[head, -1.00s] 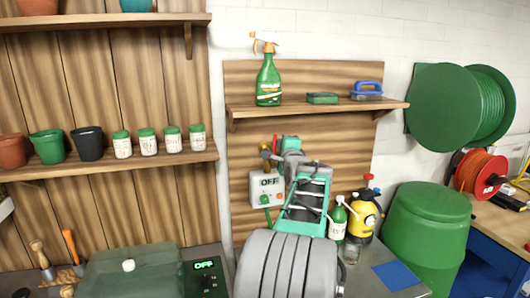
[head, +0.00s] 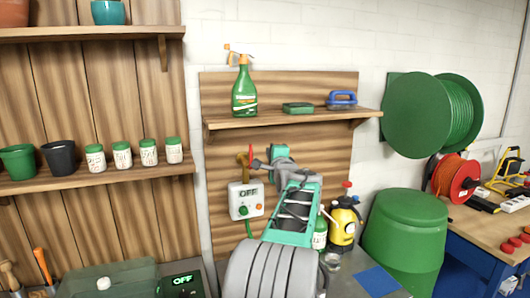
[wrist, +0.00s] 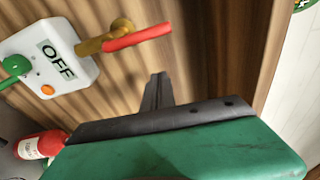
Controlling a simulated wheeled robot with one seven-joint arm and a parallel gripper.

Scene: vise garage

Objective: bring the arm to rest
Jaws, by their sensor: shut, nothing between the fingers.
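My arm reaches up from the bottom middle of the head view toward the wooden wall panel. My gripper (wrist: 157,92) shows in the wrist view as dark fingers, shut and empty, in front of the wood. In the head view its fingertips are hard to make out. A white box (head: 246,200) reading "OFF" is on the panel to the left of my arm.
A shelf (head: 300,119) above holds a green spray bottle (head: 244,92), a green sponge-like block and a blue-handled brush. A yellow pressure sprayer (head: 343,226) and a green barrel (head: 408,232) stand to the right. A green hose reel (head: 425,115) hangs on the wall.

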